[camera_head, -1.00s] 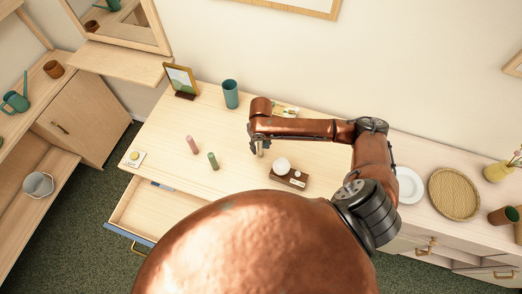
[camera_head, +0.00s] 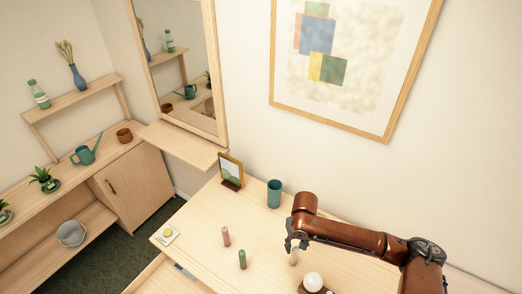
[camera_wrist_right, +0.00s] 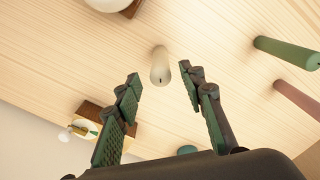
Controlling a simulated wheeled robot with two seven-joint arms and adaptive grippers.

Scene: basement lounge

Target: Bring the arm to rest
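My right arm comes in from the right in the head view, and its gripper (camera_head: 291,247) hangs low over the table (camera_head: 205,222). A pale candle-like cylinder (camera_head: 294,258) stands on the table right by the gripper. In the right wrist view the two fingers of my right gripper (camera_wrist_right: 160,82) are spread apart with nothing clamped. The pale cylinder (camera_wrist_right: 160,66) shows just beyond the fingertips, in line with the gap and apparently not touched. My left arm and gripper are not in view.
On the table stand a pink cylinder (camera_head: 226,236), a green cylinder (camera_head: 242,259), a teal cup (camera_head: 274,194), a picture frame (camera_head: 231,170) and a white ball (camera_head: 313,281) on a brown block. A drawer (camera_head: 155,277) is open at the front. The wall is behind.

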